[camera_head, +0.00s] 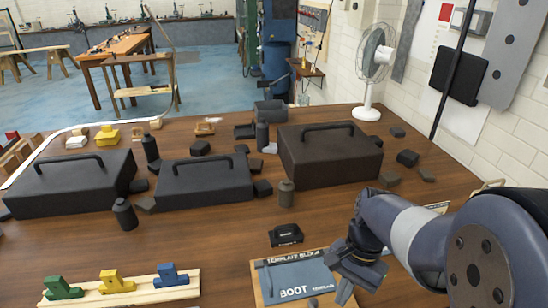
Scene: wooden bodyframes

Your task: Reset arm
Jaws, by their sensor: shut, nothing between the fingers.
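My arm comes in from the right edge of the head view, large and close. My gripper (347,277) is at its end, low in the picture, over the right side of the boot template board (293,275). The jaws are shut with nothing seen between them. The board is blue-grey on a wooden base and reads "TEMPLATE BLOCK" and "BOOT". The gripper covers its right part. The gap between gripper and board cannot be judged from this view.
Dark toolboxes (328,156), (206,183) and (72,182) stand across the wooden table (215,238), with small dark blocks around them. A small black block (285,235) lies behind the board. A white fan (374,62) stands back right.

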